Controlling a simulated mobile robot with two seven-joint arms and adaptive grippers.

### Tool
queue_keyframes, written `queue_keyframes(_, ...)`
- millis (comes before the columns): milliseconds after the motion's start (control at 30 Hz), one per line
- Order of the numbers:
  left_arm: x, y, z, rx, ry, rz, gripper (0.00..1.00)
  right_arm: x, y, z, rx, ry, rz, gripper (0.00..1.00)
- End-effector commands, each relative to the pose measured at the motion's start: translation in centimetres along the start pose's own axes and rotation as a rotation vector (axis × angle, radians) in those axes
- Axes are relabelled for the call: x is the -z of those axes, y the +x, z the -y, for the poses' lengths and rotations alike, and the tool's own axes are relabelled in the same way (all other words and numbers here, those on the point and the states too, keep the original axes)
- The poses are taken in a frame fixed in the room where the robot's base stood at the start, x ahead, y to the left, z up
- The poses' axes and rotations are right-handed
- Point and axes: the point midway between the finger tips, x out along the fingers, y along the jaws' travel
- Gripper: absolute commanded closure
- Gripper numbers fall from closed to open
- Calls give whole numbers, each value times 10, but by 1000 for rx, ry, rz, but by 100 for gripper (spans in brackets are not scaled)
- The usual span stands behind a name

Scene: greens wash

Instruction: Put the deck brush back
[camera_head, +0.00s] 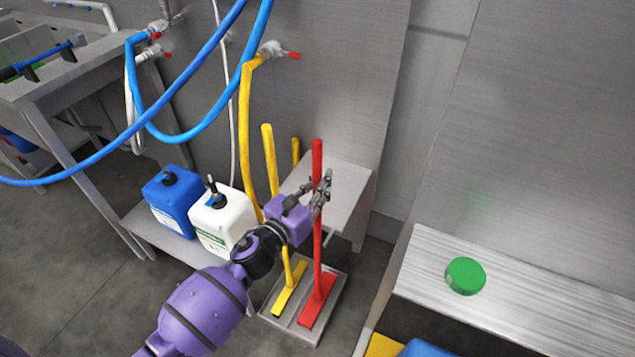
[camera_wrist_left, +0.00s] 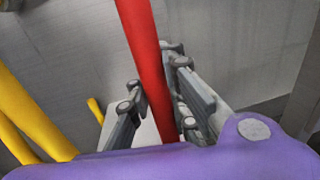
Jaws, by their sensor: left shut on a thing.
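A red deck brush stands upright, its red handle (camera_head: 317,165) rising past my left gripper and its red head (camera_head: 317,300) down on a low grey tray (camera_head: 335,312). My left gripper (camera_head: 321,190) is shut on the red handle, well above the head. In the left wrist view the red handle (camera_wrist_left: 148,60) runs between the two grey fingers (camera_wrist_left: 158,105). A yellow brush stands just left of it, with its yellow head (camera_head: 289,288) on the same tray. My right gripper is not in view.
A blue canister (camera_head: 173,200) and a white canister (camera_head: 222,222) stand on a low shelf to the left. A grey bench (camera_head: 350,190) is behind the handle. A green round thing (camera_head: 465,276) lies on the right bench (camera_head: 425,265). Blue hoses (camera_head: 150,105) hang at upper left.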

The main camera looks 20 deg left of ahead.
Motion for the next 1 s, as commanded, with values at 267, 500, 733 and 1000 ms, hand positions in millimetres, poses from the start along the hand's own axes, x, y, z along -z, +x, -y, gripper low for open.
queue_keyframes(267,-1,1,0,1,1,3,100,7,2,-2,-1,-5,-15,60)
queue_keyframes(500,2,0,0,0,1,0,69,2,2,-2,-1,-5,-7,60)
queue_keyframes(733,2,0,0,0,1,0,65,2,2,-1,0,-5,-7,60)
queue_keyframes(1000,-1,-10,0,-1,1,-1,65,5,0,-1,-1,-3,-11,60)
